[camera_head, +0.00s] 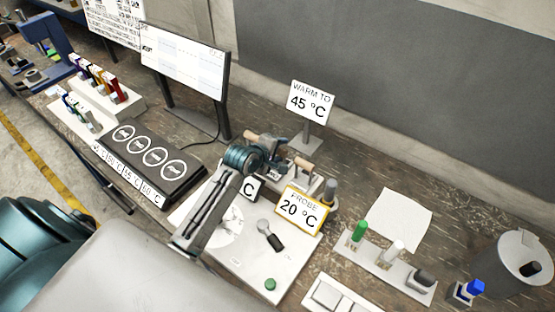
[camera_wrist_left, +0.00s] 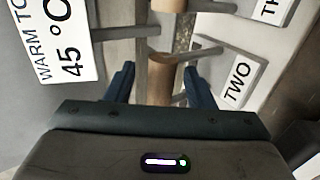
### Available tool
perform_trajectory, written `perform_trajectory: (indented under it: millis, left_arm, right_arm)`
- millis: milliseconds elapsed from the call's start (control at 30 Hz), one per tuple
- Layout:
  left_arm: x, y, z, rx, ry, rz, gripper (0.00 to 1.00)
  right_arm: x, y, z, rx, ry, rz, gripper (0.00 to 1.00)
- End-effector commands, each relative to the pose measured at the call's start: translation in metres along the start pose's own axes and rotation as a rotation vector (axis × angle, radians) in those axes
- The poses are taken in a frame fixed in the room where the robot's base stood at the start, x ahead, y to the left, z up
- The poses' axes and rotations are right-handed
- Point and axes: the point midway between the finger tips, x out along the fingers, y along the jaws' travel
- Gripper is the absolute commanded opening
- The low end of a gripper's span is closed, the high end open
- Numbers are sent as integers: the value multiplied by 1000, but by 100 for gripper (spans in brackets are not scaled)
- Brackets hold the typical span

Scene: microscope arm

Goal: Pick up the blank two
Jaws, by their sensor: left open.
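My left gripper (camera_head: 272,153) is over the rack of wooden-handled blanks, below the warm-to-45 °C sign (camera_head: 309,102). In the left wrist view the gripper (camera_wrist_left: 160,82) is open. A wooden cylinder (camera_wrist_left: 160,80) shows between its two dark blue fingers, next to the label TWO (camera_wrist_left: 237,84); this is blank two. Whether the fingers touch it, I cannot tell. Another wooden handle (camera_wrist_left: 167,4) lies beyond it, beside a label starting TH. In the head view one wooden handle (camera_head: 303,165) shows right of the gripper, and my arm hides part of the rack. My right gripper is out of view.
A yellow-framed probe 20 °C display (camera_head: 299,210) stands close to the right of my arm. A black panel with several round plates (camera_head: 150,153) is at the left. A holder with green and white pegs (camera_head: 385,262) and a grey canister (camera_head: 511,262) are at the right.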

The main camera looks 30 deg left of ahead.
Motion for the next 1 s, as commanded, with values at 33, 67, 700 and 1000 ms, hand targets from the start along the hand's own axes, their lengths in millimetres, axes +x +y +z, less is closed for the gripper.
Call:
perform_trajectory:
  millis: [33,67,700,1000]
  left_arm:
    - [5,1,-1,-2,0,-2,49]
    - [8,2,-1,-2,0,-1,49]
    - [17,-1,-1,1,1,-1,0]
    - [17,-1,-1,1,1,-1,0]
  right_arm:
    - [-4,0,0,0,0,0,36]
    - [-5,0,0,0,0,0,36]
    - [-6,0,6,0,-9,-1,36]
    - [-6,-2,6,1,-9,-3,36]
